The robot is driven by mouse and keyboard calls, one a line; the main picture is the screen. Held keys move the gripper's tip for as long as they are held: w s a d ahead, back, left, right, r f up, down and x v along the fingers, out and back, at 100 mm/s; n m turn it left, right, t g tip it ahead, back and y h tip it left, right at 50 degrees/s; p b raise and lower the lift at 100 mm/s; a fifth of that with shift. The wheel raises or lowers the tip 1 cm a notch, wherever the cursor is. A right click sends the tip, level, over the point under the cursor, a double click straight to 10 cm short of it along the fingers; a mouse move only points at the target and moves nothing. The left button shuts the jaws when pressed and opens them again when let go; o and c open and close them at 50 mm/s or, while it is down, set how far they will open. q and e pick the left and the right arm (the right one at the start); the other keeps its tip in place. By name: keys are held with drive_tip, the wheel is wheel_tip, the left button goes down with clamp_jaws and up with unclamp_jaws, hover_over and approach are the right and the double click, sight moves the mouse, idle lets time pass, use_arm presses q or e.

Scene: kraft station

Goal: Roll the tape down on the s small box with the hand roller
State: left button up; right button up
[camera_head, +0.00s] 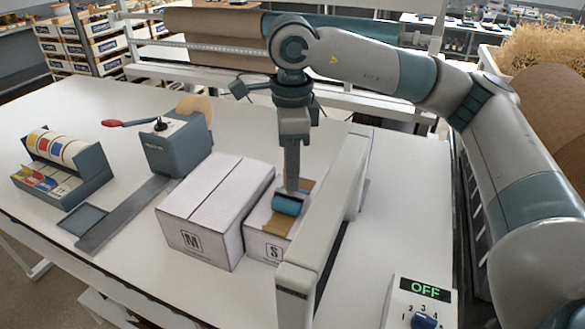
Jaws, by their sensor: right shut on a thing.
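The S small box (257,222) is a white carton marked "S" on the table, with a strip of brown tape (276,224) along its top. My right gripper (292,138) points straight down above the box and is shut on the hand roller (287,204). The teal roller drum is over the tape and appears to touch it, though the exact contact is hard to tell. The gripper hides much of the roller's handle. The right side of the box is hidden behind a grey arch. My left gripper is not in view.
A larger M box (213,209) stands close to the left of the S box. The grey arch (322,226) rises close on the right. A tape dispenser (178,143) and label rack (64,168) stand left. A panel reads "OFF" (424,289).

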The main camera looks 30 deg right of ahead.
drive_tip(key=shift+f, duration=0.15)
drive_tip(key=shift+s+a, duration=0.1)
drive_tip(key=shift+s, duration=0.1)
drive_tip(key=shift+s+a+b, duration=0.3)
drive_tip(key=shift+s+b, duration=0.1)
drive_tip(key=shift+s, duration=0.1)
